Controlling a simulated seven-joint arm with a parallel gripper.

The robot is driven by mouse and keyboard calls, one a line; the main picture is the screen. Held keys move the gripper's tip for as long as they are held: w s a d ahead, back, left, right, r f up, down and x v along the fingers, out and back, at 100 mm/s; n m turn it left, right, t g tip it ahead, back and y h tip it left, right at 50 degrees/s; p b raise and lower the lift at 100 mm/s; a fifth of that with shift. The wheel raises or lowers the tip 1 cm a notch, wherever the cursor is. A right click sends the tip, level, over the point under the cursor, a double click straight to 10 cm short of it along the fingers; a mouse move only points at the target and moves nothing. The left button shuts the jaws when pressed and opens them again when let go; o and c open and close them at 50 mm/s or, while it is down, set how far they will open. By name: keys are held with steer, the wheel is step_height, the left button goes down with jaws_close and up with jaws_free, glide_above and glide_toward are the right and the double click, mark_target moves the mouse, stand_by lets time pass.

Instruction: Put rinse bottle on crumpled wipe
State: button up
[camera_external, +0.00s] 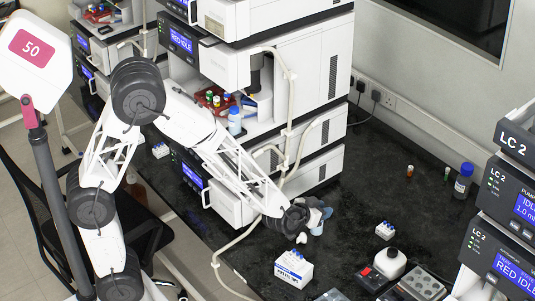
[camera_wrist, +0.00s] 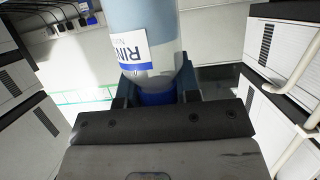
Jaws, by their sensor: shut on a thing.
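My gripper (camera_external: 304,213) is at the end of my arm, above the dark bench in front of the white instrument stack. In the wrist view, my gripper (camera_wrist: 157,98) is shut around the blue cap end of the rinse bottle (camera_wrist: 160,68). That bottle is translucent, with a white and blue label reading "RIN". In the external view only a small pale and blue part of the bottle (camera_external: 317,225) shows beside the gripper; its tilt is hard to tell. A small white lump (camera_external: 302,238) just below the gripper may be the crumpled wipe; I cannot be sure.
The instrument stack (camera_external: 300,80) rises behind. A blue-capped bottle (camera_external: 463,181) stands far right. The middle bench is mostly clear.

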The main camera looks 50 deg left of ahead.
steer(key=s+a+f+n+y, duration=0.2)
steer(key=s+a, duration=0.3)
steer(key=s, duration=0.2)
steer(key=s+a+f+n+g+y, duration=0.1)
steer(key=s+a+f+n+y, duration=0.1)
steer(key=s+a, duration=0.4)
steer(key=shift+s+a+n+y, duration=0.15)
steer(key=shift+s+n+y, duration=0.15)
steer(key=shift+s+y, duration=0.5)
steer(key=shift+w+h, duration=0.1)
steer(key=shift+h, duration=0.2)
steer(key=w+d+f, duration=0.1)
steer(key=w+d, duration=0.1)
steer(key=w, duration=1.3)
steer(key=shift+w+d+f, duration=0.2)
steer(key=shift+w+d, duration=0.05)
steer(key=shift+d, duration=0.05)
steer(key=shift+f, duration=0.15)
steer(key=shift+f, duration=1.65)
steer(key=shift+f, duration=0.1)
steer(key=o, duration=0.9)
steer(key=shift+o, duration=0.2)
